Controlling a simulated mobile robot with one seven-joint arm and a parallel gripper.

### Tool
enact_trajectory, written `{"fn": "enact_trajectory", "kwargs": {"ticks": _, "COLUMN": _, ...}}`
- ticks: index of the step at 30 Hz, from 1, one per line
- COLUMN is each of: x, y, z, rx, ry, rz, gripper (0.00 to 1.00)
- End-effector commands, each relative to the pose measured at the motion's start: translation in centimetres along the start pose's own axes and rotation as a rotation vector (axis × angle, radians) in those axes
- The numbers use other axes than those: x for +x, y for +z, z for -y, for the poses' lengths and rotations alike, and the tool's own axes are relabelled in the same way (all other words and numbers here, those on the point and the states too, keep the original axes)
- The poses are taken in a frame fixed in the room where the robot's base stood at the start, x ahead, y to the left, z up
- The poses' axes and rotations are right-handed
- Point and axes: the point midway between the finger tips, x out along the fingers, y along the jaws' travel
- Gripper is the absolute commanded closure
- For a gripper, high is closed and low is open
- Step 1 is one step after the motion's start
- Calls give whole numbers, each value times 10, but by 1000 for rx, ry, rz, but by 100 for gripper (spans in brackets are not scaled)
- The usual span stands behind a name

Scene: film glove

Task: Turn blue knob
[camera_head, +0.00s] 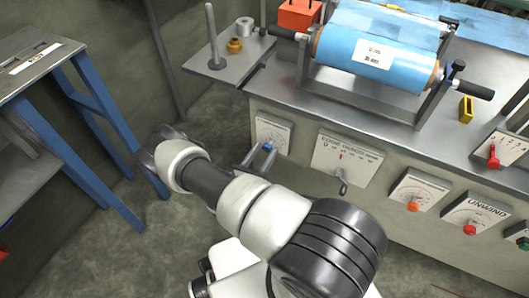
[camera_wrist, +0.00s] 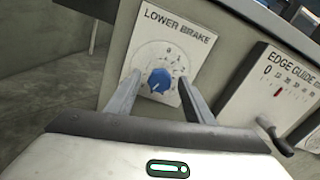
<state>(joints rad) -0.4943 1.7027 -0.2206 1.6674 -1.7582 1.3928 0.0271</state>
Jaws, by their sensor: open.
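The blue knob (camera_wrist: 160,80) is round and sits on a white dial plate (camera_wrist: 170,45) labelled "LOWER BRAKE". In the wrist view it appears between the two fingers of my gripper (camera_wrist: 158,77), one finger on each side. The gripper is open, and gaps show between the fingers and the knob. Whether the fingertips reach the knob's depth is hard to tell. In the head view the blue knob (camera_head: 267,147) is small, on the front panel near the fingers. My arm hides part of the gripper there.
To the right on the panel are an edge guide dial plate (camera_head: 345,158) with a lever, an orange knob (camera_head: 413,206) and a red knob (camera_head: 469,229). A blue-legged table (camera_head: 105,115) stands left, with open floor between.

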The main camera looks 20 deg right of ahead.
Motion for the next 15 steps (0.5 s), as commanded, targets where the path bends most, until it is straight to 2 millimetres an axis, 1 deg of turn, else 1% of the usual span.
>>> {"fn": "enact_trajectory", "kwargs": {"ticks": 3, "x": 4, "y": 0, "z": 0, "rx": 0, "ry": 0, "rz": 0, "gripper": 52}}
{"fn": "enact_trajectory", "kwargs": {"ticks": 9, "x": 4, "y": 0, "z": 0, "rx": 0, "ry": 0, "rz": 0, "gripper": 52}}
{"fn": "enact_trajectory", "kwargs": {"ticks": 10, "x": 4, "y": 0, "z": 0, "rx": 0, "ry": 0, "rz": 0, "gripper": 54}}
{"fn": "enact_trajectory", "kwargs": {"ticks": 14, "x": 4, "y": 0, "z": 0, "rx": 0, "ry": 0, "rz": 0, "gripper": 76}}
{"fn": "enact_trajectory", "kwargs": {"ticks": 15, "x": 4, "y": 0, "z": 0, "rx": 0, "ry": 0, "rz": 0, "gripper": 83}}
